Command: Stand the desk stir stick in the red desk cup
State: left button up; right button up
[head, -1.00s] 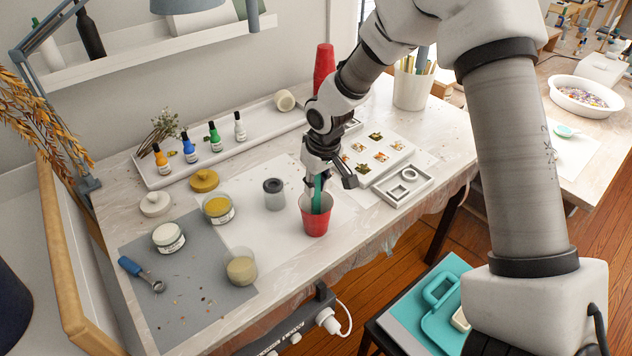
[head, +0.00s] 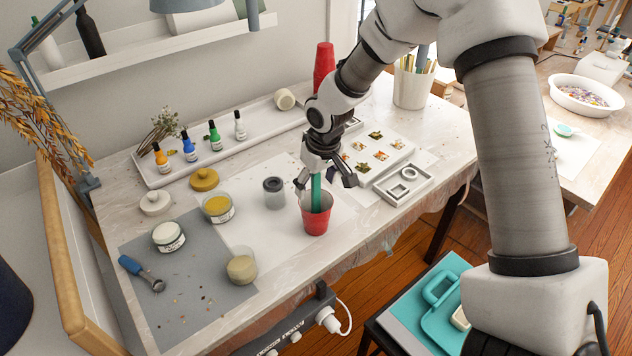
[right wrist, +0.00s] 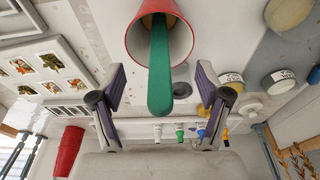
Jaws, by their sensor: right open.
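The red desk cup (head: 316,222) stands upright on the table near its front edge. The green stir stick (head: 316,192) stands inside it, its upper end rising above the rim. In the right wrist view the stick (right wrist: 160,75) leans against the inside of the cup (right wrist: 178,50). My right gripper (head: 328,186) is open above the cup, its fingers spread on either side of the stick. In the right wrist view both fingers (right wrist: 160,90) are clear of the stick. My left gripper is not in view.
A dark-lidded jar (head: 274,193) stands just left of the cup, and a glass cup (head: 242,267) is at front left. A white mould frame (head: 404,186) lies to the right. Small colour bottles stand in a tray (head: 152,180) behind. A stack of red cups (head: 323,68) is at the back.

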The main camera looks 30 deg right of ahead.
notch_tip(320, 180, up, 13)
jog(key=p, duration=1.1)
dwell(0.5)
